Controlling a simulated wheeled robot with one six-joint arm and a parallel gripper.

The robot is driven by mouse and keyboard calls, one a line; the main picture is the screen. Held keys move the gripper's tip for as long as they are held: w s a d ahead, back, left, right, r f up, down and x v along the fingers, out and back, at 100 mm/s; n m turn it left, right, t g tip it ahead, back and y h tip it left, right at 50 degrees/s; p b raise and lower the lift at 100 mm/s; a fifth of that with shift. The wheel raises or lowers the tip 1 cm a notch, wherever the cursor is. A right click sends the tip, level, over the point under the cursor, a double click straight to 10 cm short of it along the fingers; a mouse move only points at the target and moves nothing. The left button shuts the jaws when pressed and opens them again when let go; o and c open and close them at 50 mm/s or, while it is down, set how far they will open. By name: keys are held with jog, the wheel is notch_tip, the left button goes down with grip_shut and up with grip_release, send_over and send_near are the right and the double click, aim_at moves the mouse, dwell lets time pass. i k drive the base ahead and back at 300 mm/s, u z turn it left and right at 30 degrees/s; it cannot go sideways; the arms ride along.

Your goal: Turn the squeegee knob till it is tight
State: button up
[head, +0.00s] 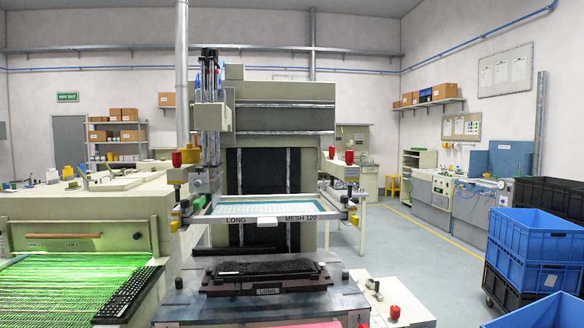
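A screen printing machine (280,92) stands in the middle of the head view. Two more red knobs, a smaller one (332,152) and a larger one (349,157), sit on the right side. I cannot tell which one is the squeegee knob or how tight any is. The screen frame (299,218), labelled LONG and MESH 120, lies level between the brackets. Below it, a dark keyboard (266,268) rests on a fixture (267,291) marked LONG. My gripper does not show.
A green-lit conveyor (60,300) with a black keyboard (125,295) is at the left. Blue crates (535,245) and black crates are stacked at the right. Open floor (400,255) lies right of the machine.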

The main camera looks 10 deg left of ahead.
aim_at(198, 170)
jog(key=z, duration=0.35)
jog(key=i, duration=1.7)
jog(key=u, duration=2.05)
